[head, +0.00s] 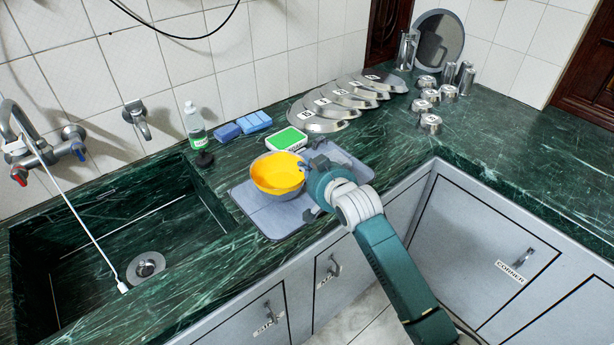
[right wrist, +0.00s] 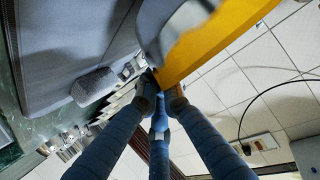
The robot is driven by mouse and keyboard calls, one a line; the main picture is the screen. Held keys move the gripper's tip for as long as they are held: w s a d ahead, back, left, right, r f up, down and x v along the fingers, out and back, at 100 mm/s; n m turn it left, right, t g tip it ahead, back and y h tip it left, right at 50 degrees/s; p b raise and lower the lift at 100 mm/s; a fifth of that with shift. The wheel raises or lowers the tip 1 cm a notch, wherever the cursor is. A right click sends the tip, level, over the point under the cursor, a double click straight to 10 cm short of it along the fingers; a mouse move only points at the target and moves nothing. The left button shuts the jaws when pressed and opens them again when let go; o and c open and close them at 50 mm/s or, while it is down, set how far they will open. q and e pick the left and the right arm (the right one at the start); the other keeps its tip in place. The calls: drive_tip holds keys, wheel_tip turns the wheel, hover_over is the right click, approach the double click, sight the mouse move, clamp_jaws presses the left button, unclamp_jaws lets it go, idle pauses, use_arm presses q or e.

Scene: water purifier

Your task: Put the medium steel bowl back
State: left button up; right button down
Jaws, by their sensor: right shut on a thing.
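The steel bowl (head: 272,190) is silver outside with bright yellow showing inside. It is upright, over the grey mat beside the sink; I cannot tell whether it touches the mat. My right gripper (head: 308,166) is at the bowl's right rim, shut on it. In the right wrist view the blue fingers (right wrist: 152,84) meet at the edge of the bowl, whose yellow part (right wrist: 225,38) fills the upper middle. The fingertips are partly hidden by the bowl there. My left gripper is in neither view.
The grey mat (head: 262,217) lies on the green counter. Behind it are a green-topped container (head: 287,139), blue sponges (head: 255,121) and a bottle (head: 194,122). Numbered steel lids (head: 318,125) and several steel cups (head: 430,122) stand farther back.

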wheel_tip(320, 180, down, 4)
drive_tip(key=shift+r, duration=0.15)
drive_tip(key=c, duration=1.9)
unclamp_jaws()
drive_tip(key=shift+s, duration=0.15)
drive_tip(key=v, duration=1.2)
